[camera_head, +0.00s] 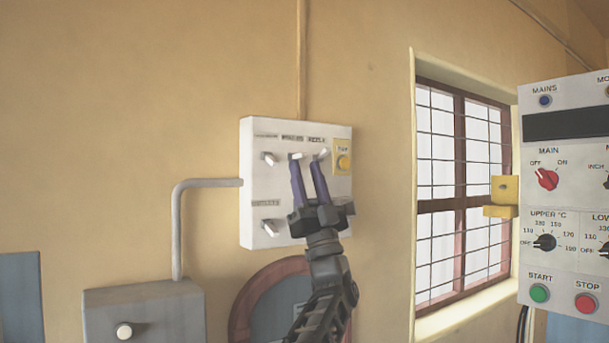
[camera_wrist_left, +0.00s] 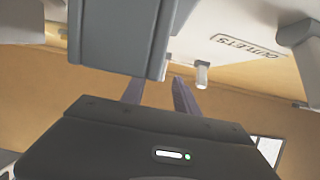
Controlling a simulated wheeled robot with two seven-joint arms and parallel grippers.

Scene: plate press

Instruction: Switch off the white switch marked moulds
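A white switch box (camera_head: 258,185) is fixed to the wall in the head view. Its upper row holds white switches, one at the left (camera_head: 269,158) and two partly behind my fingertips, (camera_head: 296,155) and (camera_head: 323,153). The small labels above them are too blurred to read surely as moulds. My left gripper (camera_head: 309,160) is in front of the box, fingers apart, with a fingertip by each of these two switches. Contact cannot be told. In the left wrist view my fingers (camera_wrist_left: 160,93) are partly hidden behind a grey block. My right gripper is not in view.
A lower white switch (camera_head: 270,227) sits by the outlets label (camera_wrist_left: 248,46). A grey conduit (camera_head: 177,230) runs to a grey box (camera_head: 145,310). A control panel (camera_head: 565,205) stands at the right beyond the window.

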